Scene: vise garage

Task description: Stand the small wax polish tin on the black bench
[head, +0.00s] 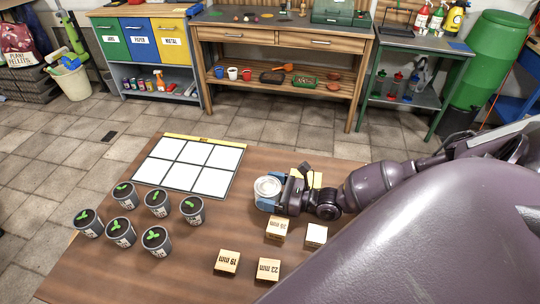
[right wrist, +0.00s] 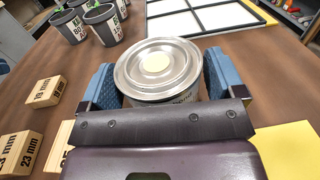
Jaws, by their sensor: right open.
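A round tin (head: 268,186) with a silver lid stands on the brown wooden table (head: 180,270), in front of the white-squared panel. My right gripper (head: 270,194) reaches it from the right, with a blue finger on each side. In the right wrist view the tin (right wrist: 157,68) sits between the blue-padded fingers of the open gripper (right wrist: 160,80); its label is mostly hidden, so I cannot read it. Dark-topped benches stand at the back, one wooden (head: 290,36) and one green-legged (head: 430,46); I cannot tell which is the black bench. My left gripper is out of view.
Several potted seedlings (head: 122,232) stand left of the tin. Wooden blocks with mm labels (head: 268,268) lie nearer to me. The white-squared panel (head: 190,165) lies at the table's far side. Tiled floor (head: 270,120) separates the table from the benches.

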